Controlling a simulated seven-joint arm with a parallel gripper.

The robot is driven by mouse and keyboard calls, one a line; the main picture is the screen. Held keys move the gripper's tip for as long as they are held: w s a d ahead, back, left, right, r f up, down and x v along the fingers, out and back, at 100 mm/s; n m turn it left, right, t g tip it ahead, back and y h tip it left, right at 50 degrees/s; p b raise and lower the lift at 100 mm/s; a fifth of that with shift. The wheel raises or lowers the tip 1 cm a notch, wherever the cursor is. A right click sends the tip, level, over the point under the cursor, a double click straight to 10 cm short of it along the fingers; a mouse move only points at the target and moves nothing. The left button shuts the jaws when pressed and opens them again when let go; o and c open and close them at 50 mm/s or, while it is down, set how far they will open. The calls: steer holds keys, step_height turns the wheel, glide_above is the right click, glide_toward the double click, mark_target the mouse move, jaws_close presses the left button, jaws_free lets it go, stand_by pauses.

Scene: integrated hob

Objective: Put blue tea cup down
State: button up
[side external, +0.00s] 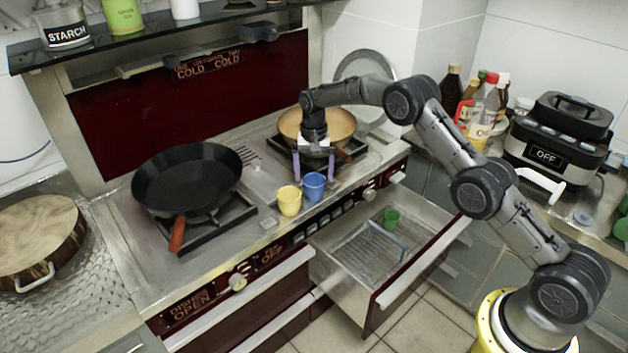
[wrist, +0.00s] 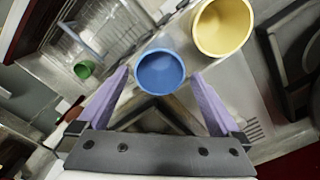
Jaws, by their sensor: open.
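The blue tea cup (side external: 314,186) stands upright on the hob's front edge, just right of the yellow cup (side external: 289,200). My gripper (side external: 314,178) is above and behind the blue cup, fingers pointing down. In the wrist view the blue cup (wrist: 160,72) lies just ahead of and between the tips of the open purple fingers (wrist: 160,85). I see no finger closed on it. The yellow cup (wrist: 223,26) is beside it in the wrist view.
A black frying pan (side external: 187,179) sits on the left burner and a tan pan (side external: 317,125) on the back right one. Below the hob front, an open drawer (side external: 352,262) holds a green cup (side external: 391,219). Bottles (side external: 484,105) and an appliance (side external: 556,140) stand on the right counter.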

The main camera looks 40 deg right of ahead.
steer(key=s+a+r+n+t, duration=0.1)
steer(key=s+r, duration=0.2)
steer(key=r, duration=0.7)
steer(key=s+r+n, duration=0.1)
steer(key=s+r, duration=0.2)
steer(key=r, duration=0.7)
steer(key=s+a+r+n+t, duration=0.2)
steer(key=s+r, duration=0.7)
steer(key=s, duration=0.3)
steer(key=s+f+n+t, duration=0.1)
steer(key=s+f+n, duration=0.1)
steer(key=s, duration=1.1)
steer(key=s+a+f+n+t, duration=0.1)
steer(key=s+f+n, duration=0.1)
steer(key=s, duration=1.1)
steer(key=shift+s+a+n+t, duration=0.25)
steer(key=shift+s+n+t, duration=0.1)
steer(key=shift+n, duration=0.15)
